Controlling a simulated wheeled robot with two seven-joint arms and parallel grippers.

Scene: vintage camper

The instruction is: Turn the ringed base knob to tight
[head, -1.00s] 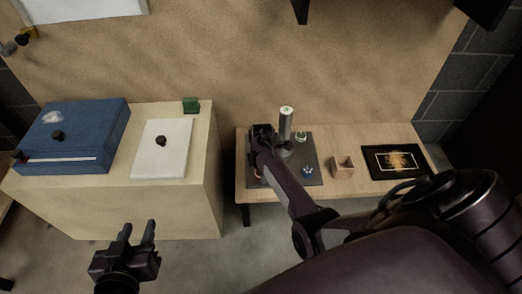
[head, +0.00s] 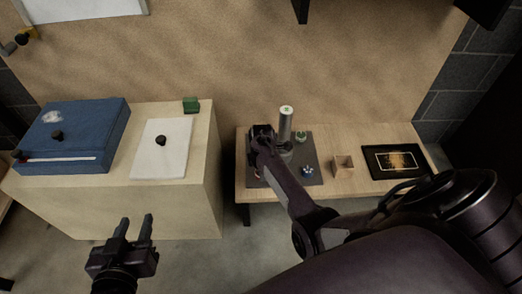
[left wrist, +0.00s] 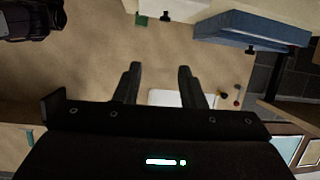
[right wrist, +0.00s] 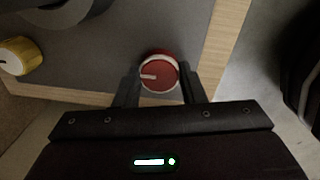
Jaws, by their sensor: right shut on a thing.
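In the right wrist view a red round knob (right wrist: 160,75) with a white ring and a white pointer line sits on a dark grey plate (right wrist: 120,50). The pointer line points left in that view. My right gripper (right wrist: 159,84) is shut on this knob, one finger on each side. In the head view my right gripper (head: 261,140) is at the left side of the plate (head: 313,150), and the knob is mostly hidden by it. My left gripper (head: 135,222) is open and empty in front of the cabinet; its fingers also show apart in the left wrist view (left wrist: 160,70).
A grey cylinder (head: 285,125) stands on the plate, with a green knob (head: 301,136) and a blue knob (head: 307,170) near it. A yellow knob (right wrist: 20,56) shows too. A small wooden box (head: 343,167) and a black framed panel (head: 397,162) are to the right.

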